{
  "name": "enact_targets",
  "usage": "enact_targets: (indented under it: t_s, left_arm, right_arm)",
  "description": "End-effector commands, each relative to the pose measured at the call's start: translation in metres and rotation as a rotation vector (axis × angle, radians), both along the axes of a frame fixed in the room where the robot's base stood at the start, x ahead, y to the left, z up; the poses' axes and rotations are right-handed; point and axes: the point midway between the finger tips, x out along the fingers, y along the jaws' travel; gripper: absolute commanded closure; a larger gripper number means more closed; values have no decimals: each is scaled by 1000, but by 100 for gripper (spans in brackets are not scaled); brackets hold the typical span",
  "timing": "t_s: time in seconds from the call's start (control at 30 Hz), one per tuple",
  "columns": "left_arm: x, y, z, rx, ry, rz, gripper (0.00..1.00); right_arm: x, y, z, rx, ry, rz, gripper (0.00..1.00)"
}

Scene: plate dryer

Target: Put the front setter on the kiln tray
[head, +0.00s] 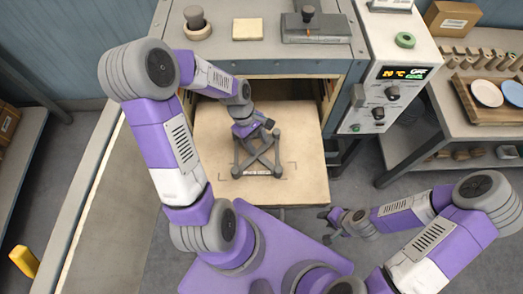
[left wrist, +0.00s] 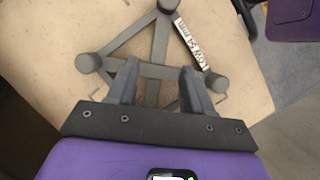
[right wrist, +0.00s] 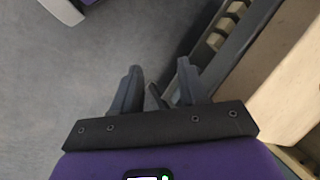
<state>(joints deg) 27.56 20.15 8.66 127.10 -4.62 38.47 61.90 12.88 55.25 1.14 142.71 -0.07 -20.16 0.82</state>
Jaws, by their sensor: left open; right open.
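The grey setter (head: 262,160), a frame of crossed bars with round posts, stands on the beige kiln tray (head: 305,150), near dark corner marks. In the left wrist view the setter (left wrist: 160,35) shows a white label reading "LOW 54 mm". My left gripper (head: 258,130) is over the setter's far side. In its wrist view the gripper (left wrist: 160,82) is open, with setter bars showing between and beyond the fingers; I cannot tell whether they touch.
The kiln's control panel (head: 385,105) stands right of the opening. A shelf (head: 500,130) with a wooden tray of plates (head: 490,95) is at far right. A metal weight (head: 317,28) and beige tile (head: 247,29) sit on the kiln top. Floor right of the tray is clear.

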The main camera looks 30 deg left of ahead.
Motion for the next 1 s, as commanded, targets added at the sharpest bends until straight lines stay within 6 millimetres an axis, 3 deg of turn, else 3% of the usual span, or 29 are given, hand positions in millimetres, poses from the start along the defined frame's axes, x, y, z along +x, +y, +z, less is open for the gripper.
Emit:
enact_targets:
  t_s: [0.1, 0.3, 1.0]
  left_arm:
    - [3, 8, 21, 1, -3, 1, 49]
    - [4, 15, 36, 0, -1, 0, 49]
    - [4, 15, 38, 0, 1, 0, 49]
  right_arm:
    - [0, 0, 5, 0, 0, 0, 57]
    - [0, 0, 8, 0, 0, 0, 57]
    - [0, 0, 7, 0, 0, 0, 57]
